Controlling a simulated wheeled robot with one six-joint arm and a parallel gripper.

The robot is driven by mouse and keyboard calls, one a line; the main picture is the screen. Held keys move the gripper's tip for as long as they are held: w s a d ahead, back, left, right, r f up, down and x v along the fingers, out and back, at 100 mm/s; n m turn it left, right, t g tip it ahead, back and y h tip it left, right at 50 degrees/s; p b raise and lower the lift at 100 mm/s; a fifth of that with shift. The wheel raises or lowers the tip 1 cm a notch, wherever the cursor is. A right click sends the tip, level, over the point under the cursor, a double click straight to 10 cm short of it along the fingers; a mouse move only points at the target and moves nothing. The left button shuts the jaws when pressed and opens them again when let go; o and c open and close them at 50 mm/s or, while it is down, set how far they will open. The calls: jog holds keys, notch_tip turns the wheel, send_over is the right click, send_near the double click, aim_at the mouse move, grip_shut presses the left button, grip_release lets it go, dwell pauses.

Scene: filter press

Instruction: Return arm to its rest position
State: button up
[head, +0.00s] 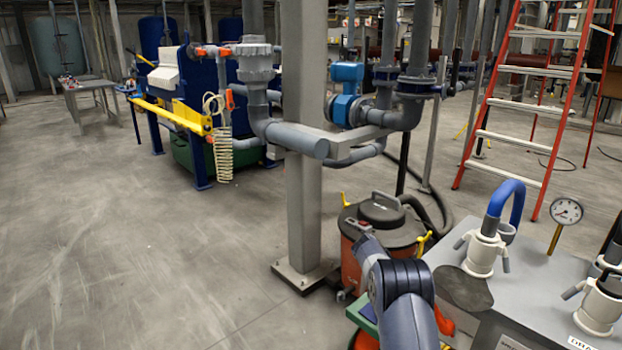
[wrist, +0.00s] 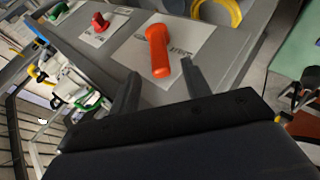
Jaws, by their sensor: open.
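My gripper (wrist: 160,68) shows in the wrist view with its two dark fingers apart and nothing between them that I can see held. An orange handle (wrist: 158,50) on a white label plate lies just ahead of the fingertips; whether they touch it I cannot tell. In the head view my arm reaches down at the bottom centre, bent, and the gripper itself is hidden from that view.
A red knob (wrist: 100,22) sits on the same grey panel (wrist: 230,50). An orange vacuum (head: 362,262) stands behind my arm, beside a steel post (head: 303,150). A grey bench (head: 540,285) with white-capped fittings is at right. Open floor (head: 130,260) lies left.

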jog(key=x, duration=0.6)
jog(key=shift+s+d+f, duration=0.1)
jog(key=shift+d+f, duration=0.05)
jog(key=shift+d, duration=0.05)
jog(key=shift+s+d+p, duration=0.15)
jog(key=shift+p, duration=0.2)
jog(key=shift+f+b, duration=0.1)
jog(key=shift+b, duration=0.25)
jog(key=shift+f, duration=0.15)
jog(key=v, duration=1.1)
jog(key=x, duration=1)
jog(key=shift+d, duration=0.4)
jog(key=shift+s+r+t+y+p, duration=0.3)
jog(key=shift+t+p, duration=0.1)
jog(key=shift+p, duration=0.55)
jog(key=shift+d+f, duration=0.1)
jog(key=shift+f, duration=0.05)
